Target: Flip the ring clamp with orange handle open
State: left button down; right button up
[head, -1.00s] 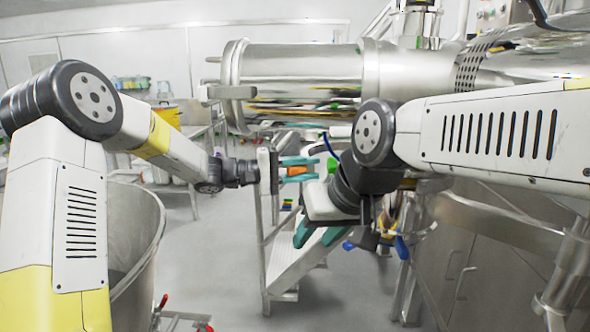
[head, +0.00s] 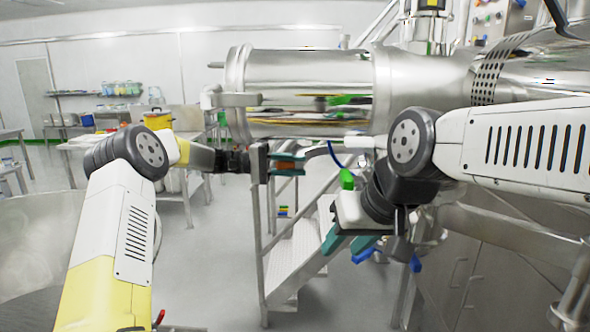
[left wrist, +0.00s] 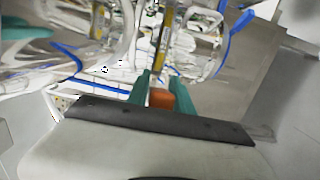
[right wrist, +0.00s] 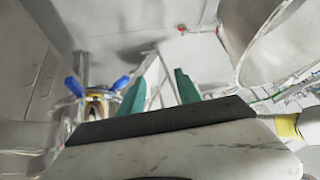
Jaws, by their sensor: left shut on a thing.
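The orange handle (head: 287,166) of the ring clamp sits between the teal fingers of my left gripper (head: 287,164), below the big steel cylinder. In the left wrist view the orange handle (left wrist: 162,98) is a small block gripped between both fingers. My left gripper is shut on it. The clamp's ring is hard to make out in the head view, so I cannot tell how far it is open. My right gripper (head: 350,242) is lower and to the right, pointing down-left. Its fingers are apart with nothing between them, as the right wrist view (right wrist: 160,92) also shows.
A steel cylinder (head: 305,75) lies across above both grippers. Metal steps (head: 293,255) stand below. A green handle (head: 347,179) and a blue handle (head: 416,263) are near my right gripper. A large steel vessel (head: 40,240) is at the left; open floor lies between.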

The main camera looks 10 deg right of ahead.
pick_arm(q)
jog(key=shift+w+r, duration=0.15)
jog(key=shift+w, duration=0.1)
jog(key=c, duration=1.2)
grip_release()
jog(key=shift+w, duration=0.1)
jog(key=shift+c, duration=0.2)
jog(key=v, duration=0.8)
